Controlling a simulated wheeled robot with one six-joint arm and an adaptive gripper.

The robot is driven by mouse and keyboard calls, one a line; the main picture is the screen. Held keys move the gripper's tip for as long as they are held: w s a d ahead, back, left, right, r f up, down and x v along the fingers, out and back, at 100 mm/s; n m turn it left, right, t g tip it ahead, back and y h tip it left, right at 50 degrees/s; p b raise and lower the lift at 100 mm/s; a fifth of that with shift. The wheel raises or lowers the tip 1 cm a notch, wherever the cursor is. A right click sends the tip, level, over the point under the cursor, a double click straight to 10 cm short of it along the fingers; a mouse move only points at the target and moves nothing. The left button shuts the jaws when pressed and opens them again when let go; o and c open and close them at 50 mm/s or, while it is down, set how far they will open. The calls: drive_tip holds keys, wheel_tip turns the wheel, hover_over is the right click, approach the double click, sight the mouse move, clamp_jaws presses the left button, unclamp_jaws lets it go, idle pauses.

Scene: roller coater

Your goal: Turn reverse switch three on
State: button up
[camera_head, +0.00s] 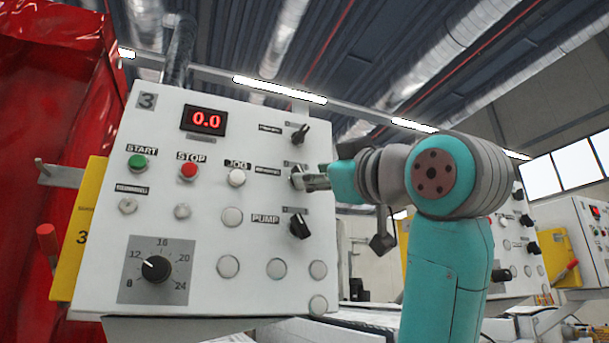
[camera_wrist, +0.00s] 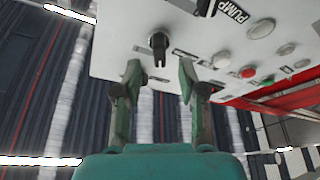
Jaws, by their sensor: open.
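A white control panel (camera_head: 205,245) marked 3 fills the left half of the head view. Three black rotary switches sit down its right side: a top one (camera_head: 300,133), a middle one (camera_head: 296,170) and a lower one beside the PUMP label (camera_head: 299,226). The small labels of the top two are too blurred to read. My gripper (camera_head: 308,180) is at the middle switch, partly covering it. In the wrist view my gripper (camera_wrist: 158,66) is open and empty, with a black switch (camera_wrist: 158,45) ahead, between its two fingertips; contact cannot be made out.
The panel also has a red display (camera_head: 206,121) reading 0.0, a green START button (camera_head: 138,161), a red STOP button (camera_head: 188,170), a white JOG button (camera_head: 236,177) and a large dial (camera_head: 157,268). A red curtain-like sheet (camera_head: 50,100) hangs at left. Similar panels stand behind at right.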

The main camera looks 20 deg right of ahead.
drive_tip(key=shift+x, duration=1.95)
clamp_jaws()
